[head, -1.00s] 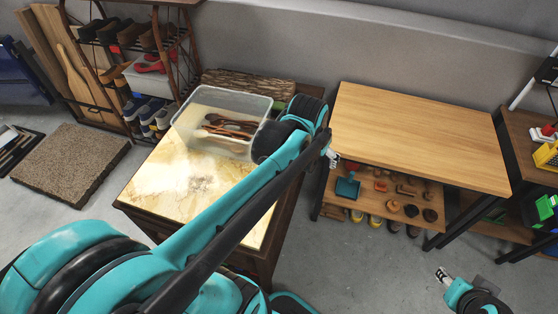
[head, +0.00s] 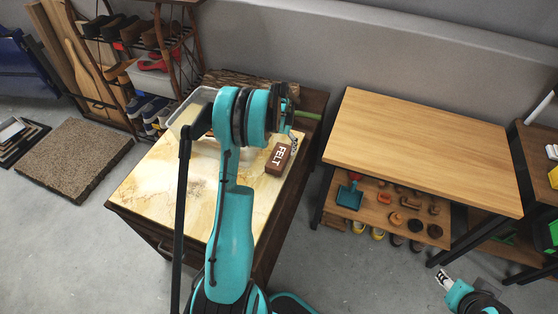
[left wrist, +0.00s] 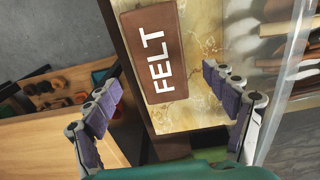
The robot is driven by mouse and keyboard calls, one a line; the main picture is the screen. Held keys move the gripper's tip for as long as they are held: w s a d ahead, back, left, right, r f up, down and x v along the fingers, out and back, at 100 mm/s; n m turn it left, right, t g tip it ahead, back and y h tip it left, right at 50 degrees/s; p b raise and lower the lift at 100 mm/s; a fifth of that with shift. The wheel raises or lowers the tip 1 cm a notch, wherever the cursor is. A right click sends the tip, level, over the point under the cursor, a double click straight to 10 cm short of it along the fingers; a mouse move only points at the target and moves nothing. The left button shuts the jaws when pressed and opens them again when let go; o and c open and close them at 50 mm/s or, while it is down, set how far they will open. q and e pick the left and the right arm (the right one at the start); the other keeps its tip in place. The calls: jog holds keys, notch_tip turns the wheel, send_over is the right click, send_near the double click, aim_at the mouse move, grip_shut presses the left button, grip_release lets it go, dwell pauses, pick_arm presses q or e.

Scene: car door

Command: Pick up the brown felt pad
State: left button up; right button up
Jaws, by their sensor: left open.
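The brown felt pad (head: 278,159), marked FELT in white, lies on the marble-topped cabinet (head: 160,190) near its right edge. In the left wrist view the pad (left wrist: 155,54) lies ahead of and between the spread fingers. My left gripper (left wrist: 165,100) is open and empty, with no finger touching the pad. In the head view my left gripper (head: 291,139) is partly hidden by its arm, just beyond the pad. My right gripper (head: 443,279) is at the lower right over the floor, small in view.
A clear plastic bin (head: 188,112) stands on the cabinet, partly hidden by my left arm; the left wrist view shows its wall (left wrist: 285,70) close to the right finger. A wooden table (head: 420,140) with a lower shelf of tools stands to the right. A shoe rack (head: 150,75) stands at the back left.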

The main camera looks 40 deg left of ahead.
aim_at(280, 153)
pick_arm(q)
jog(key=f+b, duration=0.1)
jog(key=f, duration=0.3)
jog(key=f+b, duration=0.1)
jog(key=f, duration=0.1)
jog(key=shift+w+a+b, duration=0.1)
jog(key=shift+w+b, duration=0.2)
jog(key=c, duration=1.2)
